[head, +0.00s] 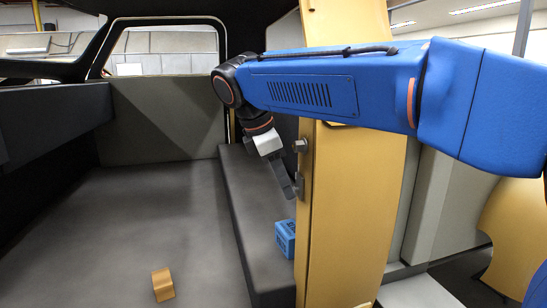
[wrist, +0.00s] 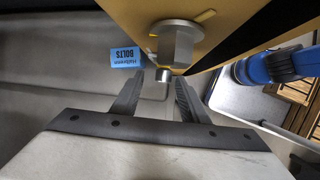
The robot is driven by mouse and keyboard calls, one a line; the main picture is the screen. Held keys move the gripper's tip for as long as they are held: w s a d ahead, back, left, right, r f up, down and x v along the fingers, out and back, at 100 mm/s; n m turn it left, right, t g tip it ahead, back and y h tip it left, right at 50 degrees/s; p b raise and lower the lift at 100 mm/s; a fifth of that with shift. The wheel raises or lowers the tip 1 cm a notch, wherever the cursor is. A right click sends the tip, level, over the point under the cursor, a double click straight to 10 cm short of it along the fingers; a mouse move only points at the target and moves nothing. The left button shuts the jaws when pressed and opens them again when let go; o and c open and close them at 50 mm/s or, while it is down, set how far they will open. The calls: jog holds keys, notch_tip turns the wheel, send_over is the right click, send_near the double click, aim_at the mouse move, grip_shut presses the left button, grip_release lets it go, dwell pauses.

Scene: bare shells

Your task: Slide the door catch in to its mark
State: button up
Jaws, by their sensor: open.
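The door catch is a grey metal hexagonal stud with a round pin, on the edge of the yellow door panel; it shows in the wrist view (wrist: 176,42) and, small, in the head view (head: 300,146). A short yellow mark (wrist: 205,16) shows beside its base in the wrist view. My gripper (wrist: 160,82) is open and empty. In the wrist view the pin's end appears between the two fingertips, with no clear contact. In the head view my gripper (head: 293,188) hangs beside the panel edge, just below the stud. How deep the fingers reach around it I cannot tell.
The yellow panel (head: 350,220) stands upright right of my gripper. A blue box marked BOLTS (head: 285,238) sits low beside it, on a dark ledge (head: 250,215). A small tan block (head: 162,284) lies on the grey floor, which is otherwise clear at left.

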jog(key=v, duration=1.7)
jog(key=shift+f, duration=0.1)
